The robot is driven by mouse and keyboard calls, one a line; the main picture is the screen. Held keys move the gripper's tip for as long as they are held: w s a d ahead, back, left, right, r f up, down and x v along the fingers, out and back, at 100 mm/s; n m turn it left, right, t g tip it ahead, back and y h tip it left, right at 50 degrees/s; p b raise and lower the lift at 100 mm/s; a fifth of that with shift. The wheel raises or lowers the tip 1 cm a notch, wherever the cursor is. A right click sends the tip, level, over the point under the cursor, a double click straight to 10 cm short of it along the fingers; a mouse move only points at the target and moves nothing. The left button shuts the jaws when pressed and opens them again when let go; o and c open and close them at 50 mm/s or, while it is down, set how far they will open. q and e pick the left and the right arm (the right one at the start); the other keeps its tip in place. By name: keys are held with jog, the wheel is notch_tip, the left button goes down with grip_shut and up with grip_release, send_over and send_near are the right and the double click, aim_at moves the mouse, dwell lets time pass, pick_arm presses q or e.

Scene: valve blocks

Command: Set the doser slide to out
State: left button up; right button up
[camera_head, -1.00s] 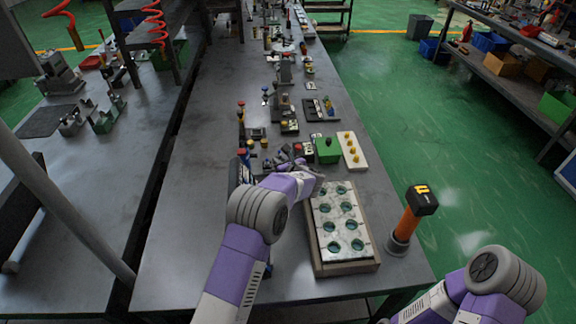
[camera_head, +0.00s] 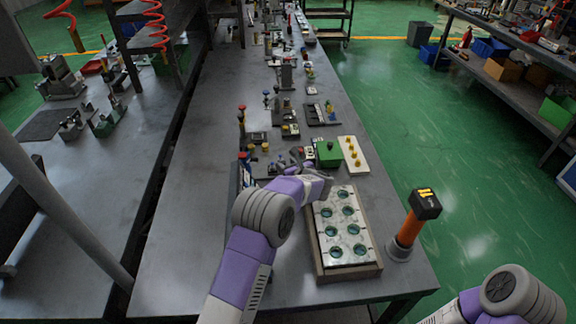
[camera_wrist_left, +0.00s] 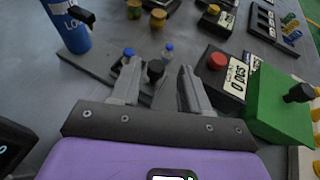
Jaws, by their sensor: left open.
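My left gripper (camera_wrist_left: 158,70) is open in the left wrist view, fingers pointing away from the camera. A dark knob (camera_wrist_left: 155,71) shows between its fingertips, above a low dark base (camera_wrist_left: 92,65); I cannot tell whether they touch it. My right gripper is out of view.
A green block (camera_head: 328,152) with a dark knob and a counter block with a red button (camera_wrist_left: 217,61) are close on the right. A blue cylinder (camera_wrist_left: 67,22) stands left. A tray with round holes (camera_head: 320,262) and an orange-handled tool (camera_head: 408,230) are nearer.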

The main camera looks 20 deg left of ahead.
pick_arm(q)
notch_tip(320, 180, up, 10)
jog(key=p, duration=0.2)
dwell(0.5)
